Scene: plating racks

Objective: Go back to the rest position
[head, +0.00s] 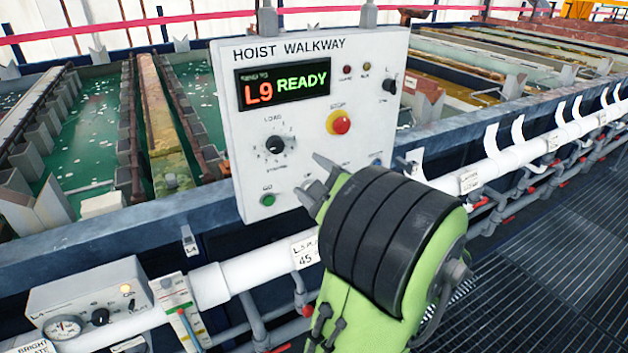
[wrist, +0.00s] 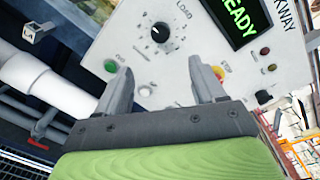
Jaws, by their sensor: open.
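My gripper (head: 315,180) is in front of the lower part of the white hoist walkway panel (head: 225,100). Its two grey fingers are apart with nothing between them. In the wrist view my gripper (wrist: 162,88) points at the panel face (wrist: 140,35), with the load knob (wrist: 161,33) beyond the fingers. I cannot tell whether a fingertip touches the panel. The display (head: 283,88) reads "L9 READY". A green button (head: 268,200) and a red stop button (head: 339,123) show on the panel. My gripper and arm hide part of the panel's lower edge.
A white pipe (head: 520,160) runs along the tank edge below the panel. A small control box with a gauge (head: 90,300) sits at the lower left. Tanks with green liquid (head: 88,130) lie behind. Dark grating floor (head: 560,250) is open at the right.

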